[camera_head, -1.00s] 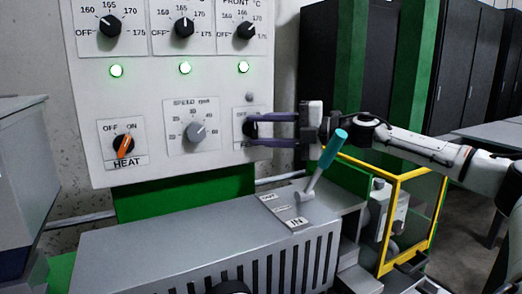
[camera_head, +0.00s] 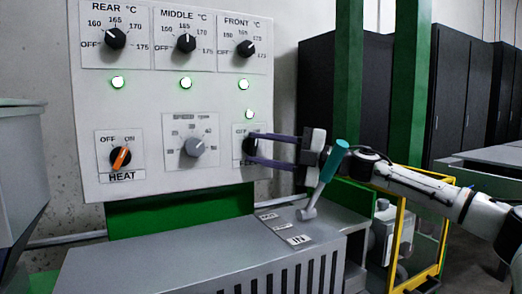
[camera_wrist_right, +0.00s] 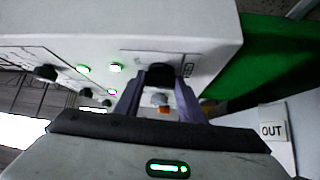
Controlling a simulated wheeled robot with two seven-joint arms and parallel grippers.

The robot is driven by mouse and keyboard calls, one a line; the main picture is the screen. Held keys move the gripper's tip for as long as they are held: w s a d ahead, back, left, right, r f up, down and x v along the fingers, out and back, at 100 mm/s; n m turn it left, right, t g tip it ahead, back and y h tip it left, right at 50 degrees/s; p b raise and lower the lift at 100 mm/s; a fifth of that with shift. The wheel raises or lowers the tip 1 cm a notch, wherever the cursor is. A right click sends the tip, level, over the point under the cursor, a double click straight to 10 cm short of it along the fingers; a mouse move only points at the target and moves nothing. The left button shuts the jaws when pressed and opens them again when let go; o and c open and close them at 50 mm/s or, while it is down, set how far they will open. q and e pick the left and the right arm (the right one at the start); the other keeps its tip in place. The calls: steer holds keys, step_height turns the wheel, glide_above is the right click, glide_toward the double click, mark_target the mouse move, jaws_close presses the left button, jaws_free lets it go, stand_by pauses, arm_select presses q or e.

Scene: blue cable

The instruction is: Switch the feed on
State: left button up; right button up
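The white control panel (camera_head: 90,165) fills the upper left of the head view. The feed knob (camera_head: 248,145) is a dark knob at its lower right, with a label partly hidden by my fingers. My right gripper (camera_head: 252,149) reaches in from the right, its two purple fingers on either side of this knob. In the right wrist view, the fingertips (camera_wrist_right: 160,82) close in on the black knob (camera_wrist_right: 160,71) from both sides and appear to grip it. My left gripper is not in view.
The orange heat switch (camera_head: 121,157) and grey speed knob (camera_head: 194,147) sit left of the feed knob. A yellow-framed guard (camera_head: 398,235) stands at the right.

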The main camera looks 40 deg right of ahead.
steer(key=o, duration=0.4)
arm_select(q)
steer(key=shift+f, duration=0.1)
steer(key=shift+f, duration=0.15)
arm_select(e)
steer(key=shift+s+d+f+b, duration=0.1)
steer(key=shift+s+f+b, duration=0.05)
steer(key=shift+b, duration=0.2)
steer(key=shift+s+d+f+b, duration=0.3)
steer(key=shift+s+b, duration=0.25)
steer(key=shift+b, duration=0.55)
arm_select(q)
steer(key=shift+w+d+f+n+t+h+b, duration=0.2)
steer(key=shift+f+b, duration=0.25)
steer(key=shift+b, duration=0.4)
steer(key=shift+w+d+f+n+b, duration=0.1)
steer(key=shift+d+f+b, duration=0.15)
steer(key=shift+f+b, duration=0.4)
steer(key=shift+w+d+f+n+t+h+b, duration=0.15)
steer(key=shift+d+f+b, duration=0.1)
steer(key=shift+b, duration=0.75)
arm_select(e)
steer(key=shift+r+v, duration=0.2)
steer(key=shift+v, duration=1.95)
steer(key=shift+r+v, duration=0.2)
steer(key=shift+v, duration=2)
